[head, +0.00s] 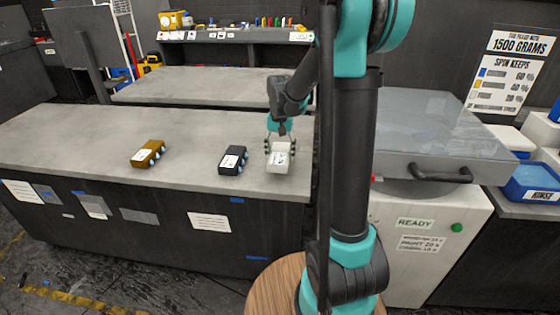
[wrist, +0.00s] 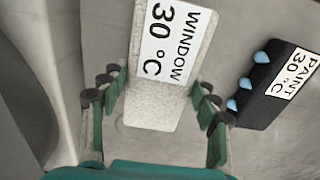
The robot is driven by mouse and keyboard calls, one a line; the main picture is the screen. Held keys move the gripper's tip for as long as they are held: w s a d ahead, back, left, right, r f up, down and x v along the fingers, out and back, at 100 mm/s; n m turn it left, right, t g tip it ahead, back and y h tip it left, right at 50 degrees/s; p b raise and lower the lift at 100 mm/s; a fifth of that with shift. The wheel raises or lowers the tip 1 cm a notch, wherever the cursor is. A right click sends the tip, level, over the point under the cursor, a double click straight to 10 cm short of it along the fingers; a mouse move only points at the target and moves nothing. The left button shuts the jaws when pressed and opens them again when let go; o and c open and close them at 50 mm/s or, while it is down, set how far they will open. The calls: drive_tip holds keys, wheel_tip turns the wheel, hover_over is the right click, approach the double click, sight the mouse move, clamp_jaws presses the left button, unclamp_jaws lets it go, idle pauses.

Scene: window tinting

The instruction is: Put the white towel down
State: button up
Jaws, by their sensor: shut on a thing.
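The white towel (head: 279,158) is a small pale block with a label on top, at the right end of the front grey counter (head: 190,178). In the wrist view the white towel (wrist: 152,105) lies between my fingers, its label reading "WINDOW 30 °C". My gripper (head: 280,146) comes down from above and is shut on the white towel, with a finger on each side. The towel is at or very close to the counter surface; I cannot tell whether it touches.
A black towel (head: 233,160) labelled "PAINT 30 °C" (wrist: 297,73) lies just left of the white one in the head view. A brown towel (head: 148,153) lies farther left. The counter between them is clear. A lidded machine (head: 440,130) marked "READY" stands at right.

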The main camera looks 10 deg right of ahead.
sight(281, 153)
drive_tip(key=shift+f, duration=1.7)
drive_tip(key=shift+f, duration=0.2)
drive_tip(key=o, duration=1.3)
drive_tip(key=shift+c, duration=0.2)
drive_tip(key=shift+r, duration=0.1)
wheel_tip(281, 153, up, 11)
drive_tip(key=shift+r, duration=0.45)
drive_tip(key=shift+s+d, duration=0.1)
drive_tip(key=shift+s, duration=0.15)
drive_tip(key=s+d+f+n+t, duration=0.1)
drive_tip(key=s+d+f+t, duration=0.1)
drive_tip(key=s+f, duration=0.4)
drive_tip(key=s+d+f+n+t, duration=0.1)
drive_tip(key=s+f, duration=0.5)
drive_tip(key=s, duration=1)
drive_tip(key=shift+d+f+n+t, duration=0.4)
drive_tip(key=shift+n+t, duration=0.2)
drive_tip(key=shift+n, duration=0.2)
